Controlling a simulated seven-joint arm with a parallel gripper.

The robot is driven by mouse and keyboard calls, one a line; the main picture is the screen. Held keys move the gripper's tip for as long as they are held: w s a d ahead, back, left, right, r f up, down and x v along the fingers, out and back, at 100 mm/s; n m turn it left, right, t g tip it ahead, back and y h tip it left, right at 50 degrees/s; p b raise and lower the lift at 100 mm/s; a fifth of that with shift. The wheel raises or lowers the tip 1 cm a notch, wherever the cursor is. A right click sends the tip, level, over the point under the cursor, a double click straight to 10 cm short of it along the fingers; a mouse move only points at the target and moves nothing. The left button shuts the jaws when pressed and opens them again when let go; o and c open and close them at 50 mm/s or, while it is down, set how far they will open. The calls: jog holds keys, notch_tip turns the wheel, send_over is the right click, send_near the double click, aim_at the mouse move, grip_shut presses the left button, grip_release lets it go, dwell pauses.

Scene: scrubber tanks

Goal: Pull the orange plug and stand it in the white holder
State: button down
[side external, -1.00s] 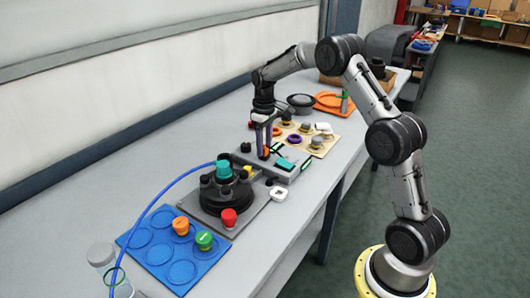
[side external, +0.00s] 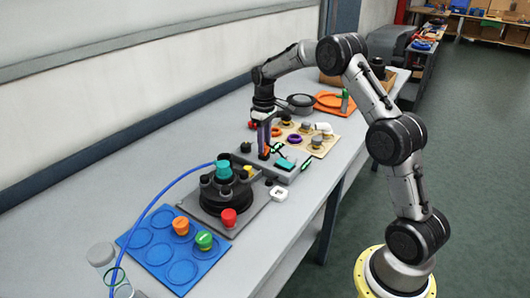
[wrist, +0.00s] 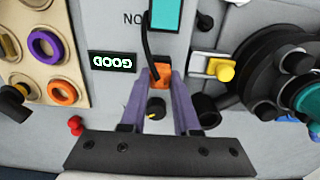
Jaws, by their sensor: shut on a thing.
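The orange plug (wrist: 160,75), with a black cable (wrist: 148,40), is between the tips of my gripper (wrist: 161,80) in the wrist view. My gripper (side external: 265,150) is shut on it, over the grey box (side external: 250,160). I cannot tell whether the plug is still seated or lifted clear of the box. The white holder (side external: 278,193) is a small square piece on the table, to the right of the turntable and at the near side of the box. Only a sliver of white, likely the holder, shows at the wrist view's top edge.
The black turntable (side external: 222,197) with a teal knob stands left of the box. A blue tray (side external: 165,250) holds orange and green knobs. A beige board (side external: 318,148) with rings lies behind.

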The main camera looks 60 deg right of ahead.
jog(key=shift+r, duration=2.15)
jog(key=s+a, duration=0.9)
jog(key=s, duration=0.2)
jog(key=shift+s+a, duration=0.25)
jog(key=shift+s, duration=0.05)
jog(key=shift+f, duration=0.1)
jog(key=shift+f, duration=3.25)
jog(key=shift+f, duration=0.15)
jog(key=shift+f, duration=0.9)
